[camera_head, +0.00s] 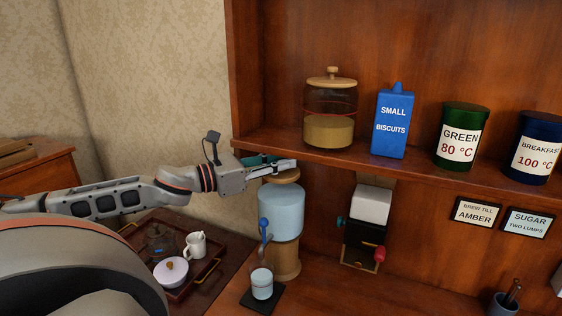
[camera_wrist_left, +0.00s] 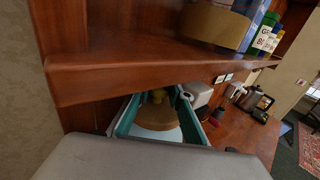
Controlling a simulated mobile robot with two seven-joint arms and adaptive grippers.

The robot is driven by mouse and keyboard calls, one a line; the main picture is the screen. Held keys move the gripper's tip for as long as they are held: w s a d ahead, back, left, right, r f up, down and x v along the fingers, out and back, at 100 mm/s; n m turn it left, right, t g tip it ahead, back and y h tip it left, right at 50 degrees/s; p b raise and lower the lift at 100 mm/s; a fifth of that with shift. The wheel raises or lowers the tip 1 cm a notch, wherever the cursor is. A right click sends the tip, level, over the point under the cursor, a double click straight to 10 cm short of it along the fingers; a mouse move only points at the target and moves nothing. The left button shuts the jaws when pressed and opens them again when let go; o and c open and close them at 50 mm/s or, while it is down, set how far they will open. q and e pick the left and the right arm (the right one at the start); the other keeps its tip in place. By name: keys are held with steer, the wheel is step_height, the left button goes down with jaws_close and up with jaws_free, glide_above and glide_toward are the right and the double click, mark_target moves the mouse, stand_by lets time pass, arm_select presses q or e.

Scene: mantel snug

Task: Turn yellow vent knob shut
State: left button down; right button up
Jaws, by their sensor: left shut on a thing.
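In the head view the dispenser's pale blue tank (camera_head: 282,212) stands upright under the shelf; the gripper hides the knob there. My left gripper (camera_head: 288,164) reaches in from the left over the lid, just below the shelf edge. Its teal fingers lie on either side of the knob, and it is shut on the knob. How far the knob is turned cannot be told. My right gripper is out of view.
The wooden shelf (camera_head: 380,163) is close above the gripper and holds a glass jar (camera_head: 330,112), a blue box (camera_head: 394,122) and canisters. A glass (camera_head: 262,284) stands below the dispenser's blue tap (camera_head: 264,228). A tray with a jug (camera_head: 196,244) is at lower left.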

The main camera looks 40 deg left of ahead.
arm_select(q)
steer(key=shift+f, duration=0.1)
stand_by(0.3)
steer(key=c, duration=1.9)
jaws_free()
steer(key=shift+n+y, duration=0.4)
steer(key=shift+y, duration=0.2)
steer(key=shift+d+n+t+y, duration=0.1)
steer(key=shift+n+t+y, duration=0.15)
steer(key=shift+n+y, duration=0.85)
steer(key=shift+n+t+y, duration=0.25)
steer(key=shift+n+y, duration=0.35)
steer(key=shift+y, duration=1.3)
steer(key=shift+n+g+y, duration=0.5)
steer(key=shift+n+y, duration=1.4)
steer(key=shift+y, duration=0.5)
